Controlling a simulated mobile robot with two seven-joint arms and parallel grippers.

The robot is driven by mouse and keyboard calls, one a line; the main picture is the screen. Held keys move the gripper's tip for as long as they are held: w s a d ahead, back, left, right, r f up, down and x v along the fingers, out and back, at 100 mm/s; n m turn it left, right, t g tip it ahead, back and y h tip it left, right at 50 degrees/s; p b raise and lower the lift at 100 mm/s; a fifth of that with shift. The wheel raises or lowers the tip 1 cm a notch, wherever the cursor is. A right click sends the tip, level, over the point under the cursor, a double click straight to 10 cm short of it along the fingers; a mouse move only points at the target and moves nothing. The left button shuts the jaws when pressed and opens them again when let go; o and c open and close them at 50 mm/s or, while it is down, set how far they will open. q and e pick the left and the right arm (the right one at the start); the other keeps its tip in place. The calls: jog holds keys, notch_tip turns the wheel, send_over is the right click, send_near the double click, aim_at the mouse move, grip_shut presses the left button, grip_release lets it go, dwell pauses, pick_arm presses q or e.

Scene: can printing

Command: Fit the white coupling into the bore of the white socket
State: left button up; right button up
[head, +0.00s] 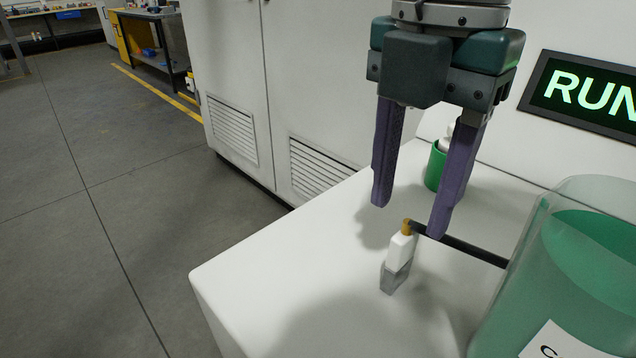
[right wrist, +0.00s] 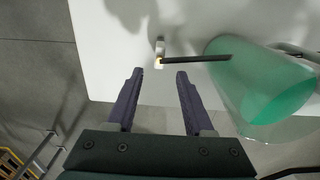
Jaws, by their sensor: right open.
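A small white block (head: 400,250) stands on the white counter, with a grey lower part and an amber tip (head: 406,227). A black tube (head: 465,246) runs from the tip toward the green tank. The block also shows in the right wrist view (right wrist: 160,47). I cannot tell whether this block is the coupling or the socket, and no bore is visible. My right gripper (head: 409,219) points down, open and empty, with its purple fingers above the counter near the amber tip. In the right wrist view its fingertips (right wrist: 159,72) lie on either side of the tip's line. My left gripper is not in view.
A clear tank with green contents (head: 590,260) stands close on the right. A green cup (head: 435,166) with something white sits behind the fingers. A RUN sign (head: 590,95) is on the white wall panel. The counter's left part (head: 260,265) is clear.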

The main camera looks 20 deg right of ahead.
aim_at(400, 261)
notch_tip(400, 261, down, 4)
jog(key=shift+r, duration=0.1)
jog(key=f, duration=0.3)
jog(key=d+f, duration=0.1)
jog(key=f, duration=0.1)
jog(key=shift+w+f, duration=0.3)
jog(key=shift+f, duration=0.05)
jog(key=shift+c, duration=0.4)
grip_shut()
